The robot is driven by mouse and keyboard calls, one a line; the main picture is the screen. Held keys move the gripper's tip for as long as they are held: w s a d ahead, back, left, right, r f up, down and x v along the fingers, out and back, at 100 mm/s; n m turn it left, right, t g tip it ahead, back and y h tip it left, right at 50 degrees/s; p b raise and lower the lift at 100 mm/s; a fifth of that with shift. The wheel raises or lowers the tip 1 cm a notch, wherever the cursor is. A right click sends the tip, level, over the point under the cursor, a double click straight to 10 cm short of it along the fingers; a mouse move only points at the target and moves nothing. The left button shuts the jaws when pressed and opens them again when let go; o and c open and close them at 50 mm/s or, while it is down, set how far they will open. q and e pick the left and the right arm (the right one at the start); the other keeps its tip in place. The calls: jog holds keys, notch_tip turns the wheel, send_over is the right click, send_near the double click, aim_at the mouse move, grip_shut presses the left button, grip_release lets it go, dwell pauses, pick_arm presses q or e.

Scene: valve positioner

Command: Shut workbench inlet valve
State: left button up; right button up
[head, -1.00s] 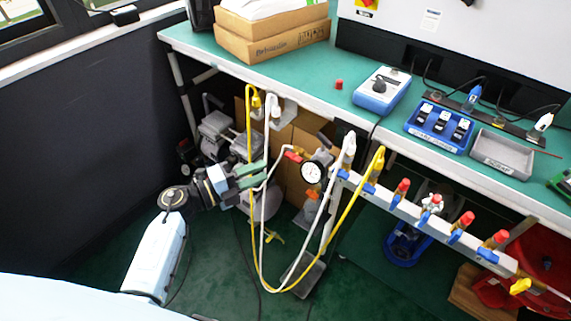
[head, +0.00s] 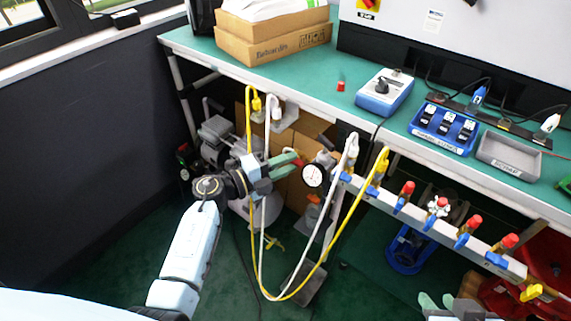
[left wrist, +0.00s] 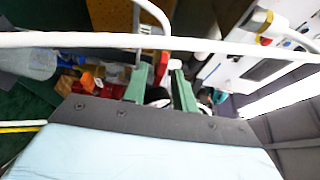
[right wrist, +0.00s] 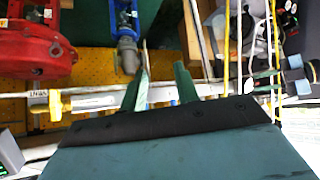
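A red valve lever (head: 299,163) sits beside the round white pressure gauge (head: 313,176) under the bench's front edge. My left gripper (head: 292,160) reaches it from the left, its green fingertips at the lever. In the left wrist view the lever (left wrist: 161,68) shows between the two parted fingers (left wrist: 161,80); I cannot tell whether either finger touches it. The valve body is mostly hidden. My right gripper (head: 437,300) is low at the right, below the pipe manifold, with fingers apart; in the right wrist view (right wrist: 160,75) nothing is between them.
Yellow (head: 337,235) and white (head: 312,245) hoses loop down close to my left arm. The manifold (head: 430,222) carries several blue-handled, red-capped valves and a yellow handle (head: 531,292). The green workbench (head: 300,85) overhangs it. A red machine (head: 540,265) stands at the right.

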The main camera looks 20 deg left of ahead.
pick_arm(q)
grip_shut()
pick_arm(e)
jog(key=shift+s, duration=0.15)
pick_arm(q)
jog(key=shift+s+d+f+n+t+y+p, duration=0.15)
jog(key=shift+n+t+y+p, duration=0.8)
jog(key=shift+n, duration=2.8)
jog(key=shift+d+f+n+t+y+b, duration=0.15)
jog(key=shift+n+t+y, duration=0.35)
jog(key=shift+n+t, duration=2.2)
jog(key=shift+s+d+f+n+t+y+p, duration=0.15)
jog(key=shift+n+y+p, duration=0.5)
jog(key=shift+n, duration=4.2)
pick_arm(e)
jog(key=s+d+f+g+h, duration=0.1)
jog(key=s+d+f+g, duration=0.2)
jog(key=s+f+g, duration=0.2)
jog(key=shift+s+d+h, duration=0.25)
jog(key=shift+s+h, duration=0.15)
jog(key=shift+s, duration=0.45)
pick_arm(q)
jog(key=shift+w+f+y, duration=0.1)
jog(key=shift+y, duration=0.2)
pick_arm(e)
jog(key=shift+w, duration=0.1)
jog(key=shift+f, duration=0.1)
